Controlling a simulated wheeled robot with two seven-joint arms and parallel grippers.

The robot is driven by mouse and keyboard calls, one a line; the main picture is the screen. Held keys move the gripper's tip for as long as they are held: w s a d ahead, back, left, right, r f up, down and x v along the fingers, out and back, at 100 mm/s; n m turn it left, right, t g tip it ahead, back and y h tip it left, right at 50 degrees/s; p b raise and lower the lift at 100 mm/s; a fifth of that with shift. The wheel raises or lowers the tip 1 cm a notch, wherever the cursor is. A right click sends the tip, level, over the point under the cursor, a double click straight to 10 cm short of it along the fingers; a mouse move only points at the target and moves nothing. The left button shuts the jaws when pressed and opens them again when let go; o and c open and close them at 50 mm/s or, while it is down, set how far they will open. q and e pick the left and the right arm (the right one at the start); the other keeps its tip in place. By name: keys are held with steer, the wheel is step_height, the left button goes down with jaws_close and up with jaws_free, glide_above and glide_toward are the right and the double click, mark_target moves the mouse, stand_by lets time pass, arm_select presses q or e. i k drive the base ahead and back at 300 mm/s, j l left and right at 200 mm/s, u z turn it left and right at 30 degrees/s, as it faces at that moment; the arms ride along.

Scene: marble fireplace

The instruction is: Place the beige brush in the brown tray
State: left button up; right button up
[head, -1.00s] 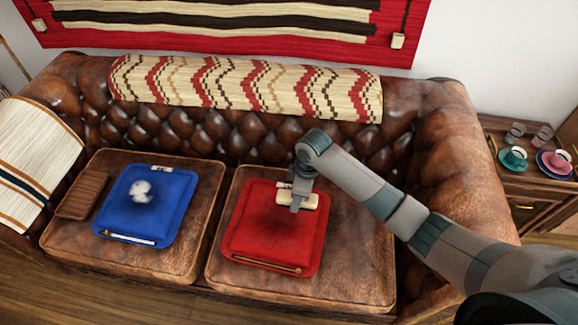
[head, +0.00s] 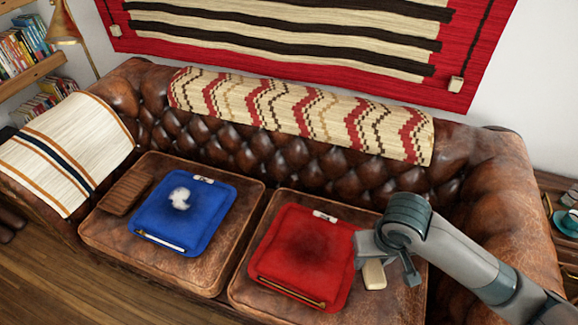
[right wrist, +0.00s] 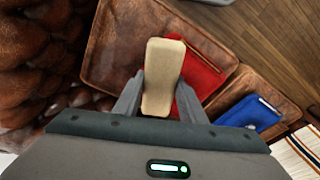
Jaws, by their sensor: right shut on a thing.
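The beige brush (head: 374,274) is in my right gripper (head: 388,268), over the right edge of the red cushion (head: 290,262). In the right wrist view the brush (right wrist: 163,75) sticks out from between the two fingers (right wrist: 158,95) of the shut gripper, above the sofa seat. The brown tray (head: 127,191), a ribbed wooden rectangle, lies flat on the left seat, left of the blue cushion, far from the gripper. My left gripper is not in view.
A blue cushion (head: 188,228) with a white patch lies on the left seat, between the brush and the tray. The sofa's tufted backrest (head: 290,150) rises behind. A striped cloth (head: 70,150) covers the left armrest. Cups stand on a side cabinet at the right.

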mark_target(123, 197)
steer(key=i+j, duration=0.15)
steer(key=j, duration=0.35)
steer(key=i+j, duration=0.15)
steer(key=j, duration=0.4)
steer(key=i+j, duration=0.2)
steer(key=j, duration=0.3)
steer(key=i+j, duration=0.15)
steer(key=j, duration=0.4)
steer(key=i+j, duration=0.15)
steer(key=j, duration=0.35)
steer(key=i+j, duration=0.15)
steer(key=j, duration=0.4)
steer(key=i+j, duration=0.15)
steer(key=j, duration=0.35)
steer(key=i+j, duration=0.15)
steer(key=j, duration=0.35)
